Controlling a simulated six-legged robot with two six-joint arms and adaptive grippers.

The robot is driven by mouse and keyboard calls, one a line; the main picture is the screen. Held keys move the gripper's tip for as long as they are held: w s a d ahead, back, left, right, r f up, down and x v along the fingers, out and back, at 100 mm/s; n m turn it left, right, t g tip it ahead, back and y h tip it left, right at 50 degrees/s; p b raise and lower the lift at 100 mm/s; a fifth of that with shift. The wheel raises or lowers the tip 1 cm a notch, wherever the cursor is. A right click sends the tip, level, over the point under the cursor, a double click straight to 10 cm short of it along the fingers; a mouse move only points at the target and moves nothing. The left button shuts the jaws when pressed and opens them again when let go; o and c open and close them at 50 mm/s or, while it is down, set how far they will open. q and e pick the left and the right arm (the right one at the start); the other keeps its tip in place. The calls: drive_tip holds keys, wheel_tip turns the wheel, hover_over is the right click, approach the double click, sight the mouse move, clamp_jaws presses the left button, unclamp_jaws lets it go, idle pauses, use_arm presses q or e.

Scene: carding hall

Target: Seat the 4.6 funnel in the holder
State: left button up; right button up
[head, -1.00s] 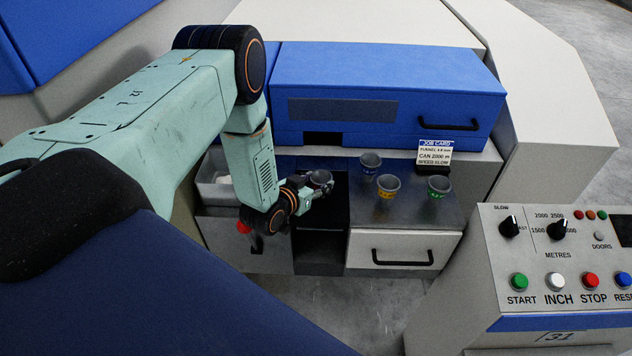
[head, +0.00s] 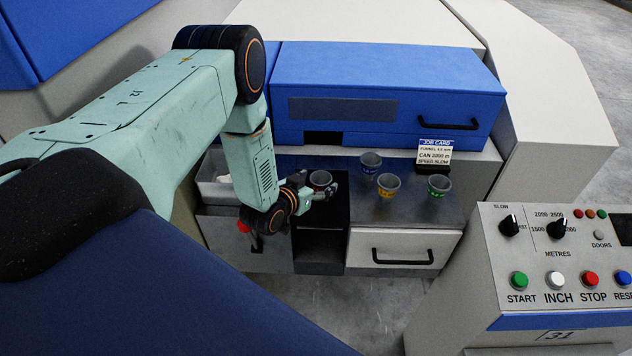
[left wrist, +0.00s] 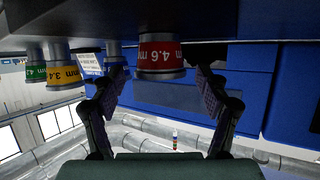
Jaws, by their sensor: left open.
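The red-banded 4.6 funnel (head: 320,179) stands upright at the far part of a dark block (head: 322,212), left of the metal tray top. In the left wrist view, which is upside down, the funnel's red "4.6 mm" band (left wrist: 161,54) shows between the fingers. My left gripper (head: 322,190) is open around the funnel, with a gap at each finger in the wrist view (left wrist: 163,95). The holder is not clearly told apart from the dark block, and the funnel's base is partly hidden, so I cannot tell how deep it sits. My right gripper is not in view.
Blue (head: 370,162), yellow (head: 388,185) and green (head: 438,186) funnels stand on the metal top (head: 408,212) to the right. A job card (head: 436,152) stands behind them. A blue machine housing (head: 390,85) rises behind; a button console (head: 560,265) is at right.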

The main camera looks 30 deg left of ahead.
use_arm(q)
drive_tip(key=shift+r, duration=0.1)
drive_tip(key=shift+w+r+p, duration=0.1)
drive_tip(key=shift+r+p, duration=0.75)
wheel_tip(320, 180, up, 8)
drive_tip(key=p, duration=0.6)
drive_tip(key=shift+f, duration=0.2)
